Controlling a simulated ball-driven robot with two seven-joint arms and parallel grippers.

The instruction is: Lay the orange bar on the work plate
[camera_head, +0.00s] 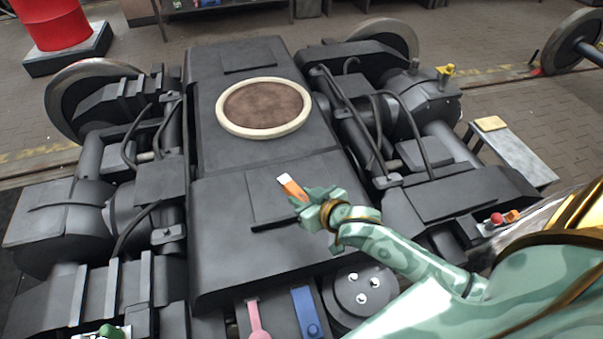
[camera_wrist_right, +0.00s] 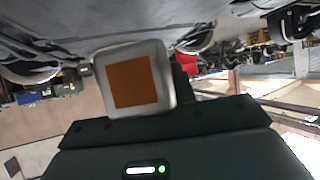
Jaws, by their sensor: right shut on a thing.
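The orange bar (camera_head: 291,187), with a white end, is held in my right gripper (camera_head: 306,203). It is tilted and its white end points up and left in the head view. In the right wrist view the bar (camera_wrist_right: 133,82) shows end-on as an orange square with a white border. A thin dark square plate (camera_head: 268,210) lies on the bogie frame below and behind the bar, and looks like the work plate. The gripper and forearm cover its right part. I cannot tell whether the bar touches it. My left gripper is not in view.
A round brown disc with a cream rim (camera_head: 263,107) sits on the frame further back. Hoses (camera_head: 375,130) and machinery flank both sides. A pink strap-like piece (camera_head: 256,318) and a blue one (camera_head: 307,312) lie at the front. The frame top left of the plate is clear.

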